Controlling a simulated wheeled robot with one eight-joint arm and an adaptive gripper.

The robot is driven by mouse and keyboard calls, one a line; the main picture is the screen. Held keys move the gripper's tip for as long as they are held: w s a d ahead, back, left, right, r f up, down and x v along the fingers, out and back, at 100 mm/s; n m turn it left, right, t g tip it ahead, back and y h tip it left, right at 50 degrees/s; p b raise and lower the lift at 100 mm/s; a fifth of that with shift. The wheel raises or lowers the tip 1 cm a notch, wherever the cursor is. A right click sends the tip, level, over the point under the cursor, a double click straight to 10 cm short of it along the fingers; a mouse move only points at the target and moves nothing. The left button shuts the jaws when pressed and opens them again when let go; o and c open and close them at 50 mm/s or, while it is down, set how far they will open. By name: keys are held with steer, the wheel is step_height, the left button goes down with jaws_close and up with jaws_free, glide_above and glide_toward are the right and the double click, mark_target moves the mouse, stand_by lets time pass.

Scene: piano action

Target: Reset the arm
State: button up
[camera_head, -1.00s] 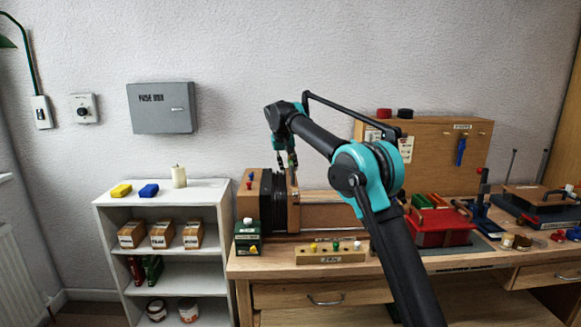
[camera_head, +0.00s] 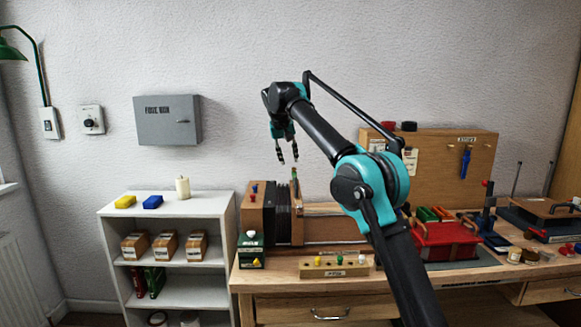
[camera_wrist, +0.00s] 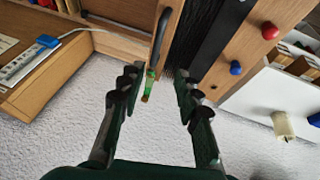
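My gripper (camera_head: 288,157) hangs from my raised arm, fingers down, above the wooden unit with black bellows (camera_head: 282,210) at the bench's left end. In the wrist view my gripper (camera_wrist: 157,82) is open, with a clear gap between its fingers. A small green-banded upright piece (camera_wrist: 149,84) shows through that gap, on the edge of a wooden board; it seems apart from the fingers. The same piece (camera_head: 294,178) stands just below the fingertips in the head view. Nothing is seen held.
A wooden block with coloured pegs (camera_head: 335,267) lies at the bench front. A red box (camera_head: 445,243) and a pegboard (camera_head: 475,160) stand right. A white shelf (camera_head: 215,204) with blocks and a candle (camera_head: 182,188) is left. The wall space around my gripper is free.

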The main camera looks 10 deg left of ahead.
steer(key=shift+s+r, duration=0.2)
steer(key=shift+r, duration=0.25)
steer(key=s+d+f+m, duration=0.1)
steer(key=s+d+f, duration=0.3)
steer(key=d, duration=0.6)
steer(key=s+d+f, duration=0.2)
steer(key=d+f, duration=0.3)
steer(key=d, duration=0.5)
steer(key=s+d+f+m, duration=0.1)
steer(key=s+d+f, duration=0.3)
steer(key=d, duration=0.5)
steer(key=s+d+f, duration=0.5)
steer(key=s+f, duration=0.3)
steer(key=s, duration=0.2)
steer(key=s+d+f+m, duration=0.1)
steer(key=s+d+f, duration=0.5)
steer(key=s, duration=0.5)
steer(key=s+d+f, duration=0.6)
steer(key=s+f, duration=0.3)
steer(key=s, duration=0.2)
steer(key=shift+f+m+g+y, duration=0.35)
steer(key=shift+m+g+y, duration=0.05)
